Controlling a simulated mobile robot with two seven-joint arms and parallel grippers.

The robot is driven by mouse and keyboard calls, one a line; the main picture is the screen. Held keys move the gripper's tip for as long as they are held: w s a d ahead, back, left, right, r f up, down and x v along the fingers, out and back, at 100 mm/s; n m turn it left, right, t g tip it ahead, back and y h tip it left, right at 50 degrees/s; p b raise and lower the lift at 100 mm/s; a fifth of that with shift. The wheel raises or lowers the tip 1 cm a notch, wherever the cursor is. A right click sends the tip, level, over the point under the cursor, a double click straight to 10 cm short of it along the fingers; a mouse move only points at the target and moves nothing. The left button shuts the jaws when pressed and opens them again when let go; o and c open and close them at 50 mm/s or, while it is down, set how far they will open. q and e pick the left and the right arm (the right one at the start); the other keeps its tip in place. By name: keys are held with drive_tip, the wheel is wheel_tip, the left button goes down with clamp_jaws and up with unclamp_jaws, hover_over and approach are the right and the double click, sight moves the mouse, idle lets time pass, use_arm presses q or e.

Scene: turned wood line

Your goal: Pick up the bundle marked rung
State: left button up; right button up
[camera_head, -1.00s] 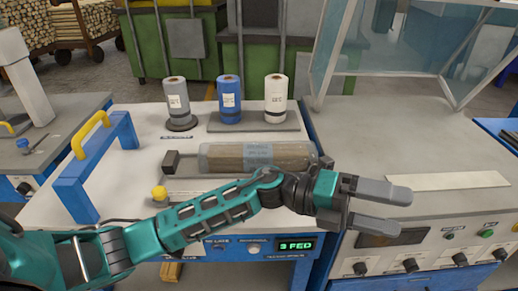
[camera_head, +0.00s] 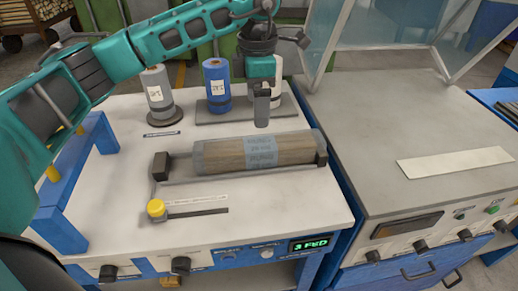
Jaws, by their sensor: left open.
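A bundle of wood (camera_head: 222,156) with clear wrapping and a pale blue label lies lengthwise on the white worktop, between two dark end blocks. The writing on its label is too small to read. My left gripper (camera_head: 262,118) hangs with its fingers pointing down, above the bundle and apart from it. It is open and empty, and its fingers show almost edge-on, one in front of the other. My right gripper is not in view.
A grey roll (camera_head: 157,88), a blue roll (camera_head: 216,88) and a white roll (camera_head: 276,97), partly hidden by my gripper, stand behind the bundle. A blue frame (camera_head: 62,200) is at left. A yellow-knobbed lever (camera_head: 157,208) is in front. The grey bench (camera_head: 370,120) at right is mostly clear.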

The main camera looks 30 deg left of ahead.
use_arm(q)
hover_over(260, 144)
drive_tip(key=f, duration=0.6)
drive_tip(key=shift+s+a+f, duration=0.1)
drive_tip(key=shift+s+f, duration=0.1)
drive_tip(key=shift+f, duration=0.15)
drive_tip(key=shift+w+f, duration=0.2)
drive_tip(key=shift+f, duration=2.5)
drive_tip(key=shift+c, duration=0.3)
drive_tip(key=shift+r, duration=0.1)
drive_tip(key=c, duration=1.3)
